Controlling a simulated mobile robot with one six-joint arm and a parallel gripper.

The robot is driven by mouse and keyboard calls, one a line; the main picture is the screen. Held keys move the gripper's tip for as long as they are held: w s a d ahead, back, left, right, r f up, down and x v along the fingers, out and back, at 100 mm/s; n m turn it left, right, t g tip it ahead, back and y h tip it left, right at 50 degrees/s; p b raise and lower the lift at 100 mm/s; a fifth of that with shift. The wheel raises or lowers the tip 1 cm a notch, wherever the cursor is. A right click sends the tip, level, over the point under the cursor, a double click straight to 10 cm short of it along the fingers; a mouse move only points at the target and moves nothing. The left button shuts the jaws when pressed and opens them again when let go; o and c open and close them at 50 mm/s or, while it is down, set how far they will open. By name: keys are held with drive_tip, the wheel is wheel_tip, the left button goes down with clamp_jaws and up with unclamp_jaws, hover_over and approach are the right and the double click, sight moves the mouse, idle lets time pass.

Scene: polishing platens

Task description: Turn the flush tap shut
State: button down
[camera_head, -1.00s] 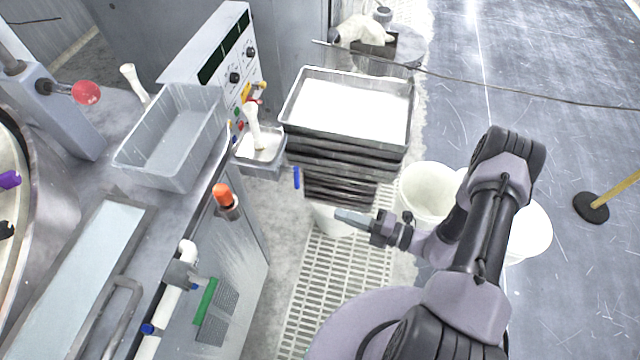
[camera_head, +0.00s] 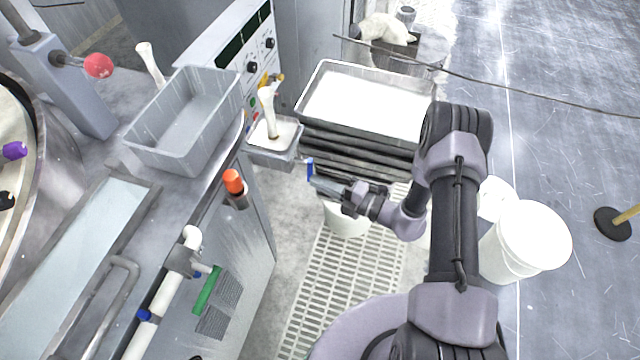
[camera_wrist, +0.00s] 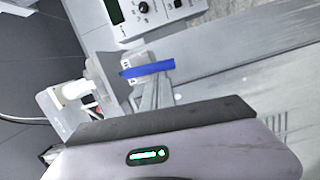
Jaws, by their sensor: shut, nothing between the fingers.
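A blue lever (camera_head: 309,168), which looks like the flush tap's handle, stands roughly upright below the small tray at the machine's end. My gripper (camera_head: 316,187) is shut and empty, with its tips close to the lever's lower right in the head view. In the wrist view the blue lever (camera_wrist: 147,69) lies nearly level across the picture, just beyond my shut fingertips (camera_wrist: 150,98). A pale fitting (camera_wrist: 75,90) is to its left. The tap's body is mostly hidden, and I cannot tell whether the fingers touch the lever.
A small tray (camera_head: 285,157) holding a white-handled brush overhangs the lever. A stack of dark trays (camera_head: 350,150) stands close behind my gripper. An orange-capped bottle (camera_head: 234,184) and a white pipe (camera_head: 167,292) are on the machine's side. White buckets (camera_head: 528,235) stand right of my arm.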

drive_tip(key=shift+w+d+n+b, duration=0.15)
drive_tip(key=shift+w+n+b, duration=0.45)
drive_tip(key=shift+n, duration=0.2)
